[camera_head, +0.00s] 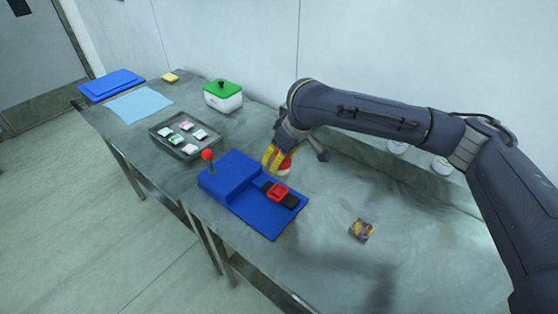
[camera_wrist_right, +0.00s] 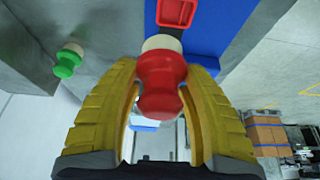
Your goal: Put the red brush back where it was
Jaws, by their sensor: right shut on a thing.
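The red brush (camera_wrist_right: 160,82), a rounded red handle with a pale cream end, is between the yellow fingers of my right gripper (camera_wrist_right: 170,95), which is shut on it. In the head view, my right gripper (camera_head: 276,158) hangs just behind the blue dosing device (camera_head: 235,182), and part of the red brush (camera_head: 285,166) shows beside its fingers. I cannot tell whether the brush touches the table. A green brush (camera_wrist_right: 69,60) with a pale end appears at left in the right wrist view. My left gripper is not in view.
The blue device has a red-knobbed lever (camera_head: 207,155) and a red frame (camera_head: 277,193) on a black strip. A small patterned box (camera_head: 361,230) lies to the right. A dark tray (camera_head: 160,137) with several small pieces and a green-lidded white box (camera_head: 223,101) stand farther left.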

